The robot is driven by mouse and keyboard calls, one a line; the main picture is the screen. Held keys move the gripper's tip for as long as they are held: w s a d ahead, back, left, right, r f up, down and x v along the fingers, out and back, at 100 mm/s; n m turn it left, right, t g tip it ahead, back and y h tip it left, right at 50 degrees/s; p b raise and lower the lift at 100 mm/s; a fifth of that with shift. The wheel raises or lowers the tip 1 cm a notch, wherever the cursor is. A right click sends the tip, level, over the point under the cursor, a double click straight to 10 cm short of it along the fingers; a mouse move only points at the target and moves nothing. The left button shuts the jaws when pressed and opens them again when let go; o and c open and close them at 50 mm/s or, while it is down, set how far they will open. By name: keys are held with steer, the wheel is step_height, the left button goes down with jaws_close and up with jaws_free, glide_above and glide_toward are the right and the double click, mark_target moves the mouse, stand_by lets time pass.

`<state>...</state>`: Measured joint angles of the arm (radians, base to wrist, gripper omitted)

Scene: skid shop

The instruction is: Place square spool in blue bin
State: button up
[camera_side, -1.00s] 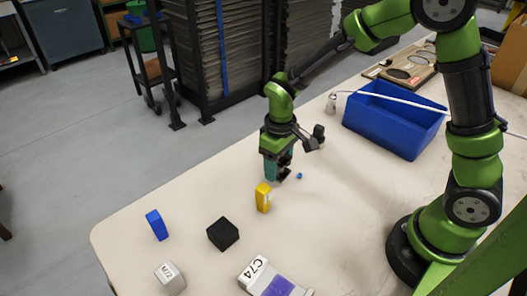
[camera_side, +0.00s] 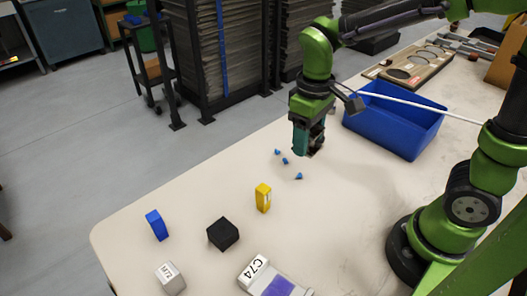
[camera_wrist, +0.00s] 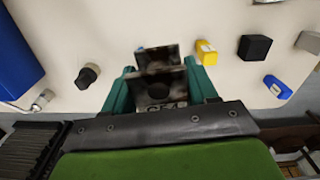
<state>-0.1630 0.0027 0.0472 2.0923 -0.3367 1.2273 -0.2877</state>
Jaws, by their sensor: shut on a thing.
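My gripper (camera_side: 308,146) is above the table, left of the blue bin (camera_side: 382,133) in the side view. In the wrist view, its teal fingers (camera_wrist: 160,90) are shut on the square spool (camera_wrist: 158,57), a dark grey-brown, worn piece with square flanges. A label reading about "C54" shows on its near part. In the side view the spool is mostly hidden by the fingers, with a dark part at their right. The bin also shows at the left edge of the wrist view (camera_wrist: 14,58). The spool is outside the bin.
A yellow block (camera_side: 263,198), black cube (camera_side: 223,234), blue block (camera_side: 157,225), white labelled block (camera_side: 170,278) and C74 piece (camera_side: 262,272) stand on the near table. Small blue bits (camera_side: 285,161) lie below my gripper. A dark knob-like piece (camera_wrist: 87,76) lies between spool and bin.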

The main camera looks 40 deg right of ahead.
steer(key=w+d+m, duration=0.3)
steer(key=d+m, duration=0.8)
steer(key=d, duration=1.2)
steer(key=s+d+m, duration=0.4)
steer(key=s+d, duration=0.1)
steer(key=d, duration=0.5)
steer(key=s+d+m, duration=0.5)
steer(key=d, duration=0.4)
steer(key=f, duration=1.1)
steer(key=shift+s+d, duration=0.1)
steer(key=shift+d, duration=0.15)
steer(key=shift+f, duration=2.15)
steer(key=shift+f, duration=0.15)
steer(key=o, duration=1.2)
